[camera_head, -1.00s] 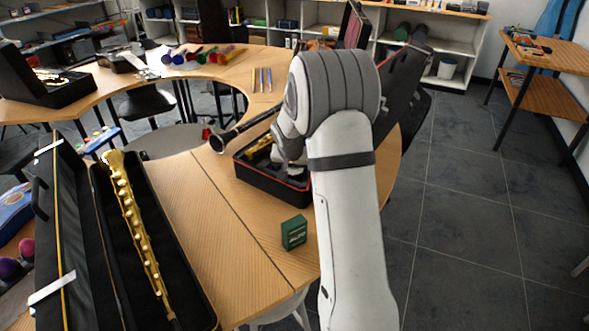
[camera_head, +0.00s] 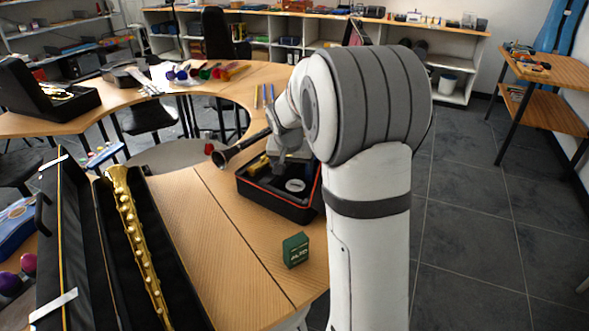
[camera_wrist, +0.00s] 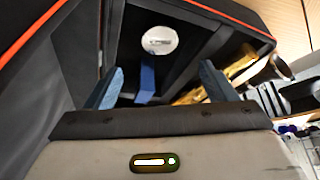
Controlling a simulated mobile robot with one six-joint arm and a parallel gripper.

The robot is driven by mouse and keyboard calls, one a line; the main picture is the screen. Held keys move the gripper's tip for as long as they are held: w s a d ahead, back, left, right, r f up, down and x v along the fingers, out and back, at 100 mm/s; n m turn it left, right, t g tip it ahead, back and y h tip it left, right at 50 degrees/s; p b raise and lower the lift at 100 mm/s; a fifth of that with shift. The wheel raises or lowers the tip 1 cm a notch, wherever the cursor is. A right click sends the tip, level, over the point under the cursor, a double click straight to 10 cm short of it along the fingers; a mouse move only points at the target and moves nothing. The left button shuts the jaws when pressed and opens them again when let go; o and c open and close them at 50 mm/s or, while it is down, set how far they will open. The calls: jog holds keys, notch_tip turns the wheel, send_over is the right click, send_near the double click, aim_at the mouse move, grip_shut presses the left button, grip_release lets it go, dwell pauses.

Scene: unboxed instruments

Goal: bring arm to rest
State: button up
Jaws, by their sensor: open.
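My gripper (camera_wrist: 162,85) is open, its two blue-grey fingers apart with nothing held between them in the wrist view. It is over the open black case with red edging (camera_head: 272,205) on the wooden table; the case wall also shows in the wrist view (camera_wrist: 35,35). A white round disc (camera_wrist: 160,40) lies in a compartment of the case, beyond the fingertips; it shows in the head view too (camera_head: 295,185). A blue strip (camera_wrist: 147,76) lies below the disc. A brass piece (camera_wrist: 218,74) lies in the right compartment. In the head view my arm hides part of the case.
A small green box (camera_head: 295,249) stands near the table's front right edge. A black clarinet-like piece (camera_head: 240,148) lies beside the case. A long open case with a golden saxophone (camera_head: 135,235) lies at the left. Bare tabletop (camera_head: 205,235) lies between.

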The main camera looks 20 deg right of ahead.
dwell(0.3)
jog(key=s+a+r+n+p, duration=0.2)
jog(key=s+a+r, duration=0.1)
jog(key=s, duration=0.7)
jog(key=s+a+r+n+g+y+p, duration=0.1)
jog(key=s+a+r+n+p, duration=0.1)
jog(key=s, duration=0.8)
jog(key=s+a+r+n+y+p, duration=0.1)
jog(key=s+a, duration=0.4)
jog(key=s, duration=0.5)
notch_tip(320, 180, up, 3)
jog(key=shift+s+f+n+g+p, duration=0.2)
jog(key=shift+s+n+g+p, duration=0.1)
jog(key=shift+n+p, duration=0.2)
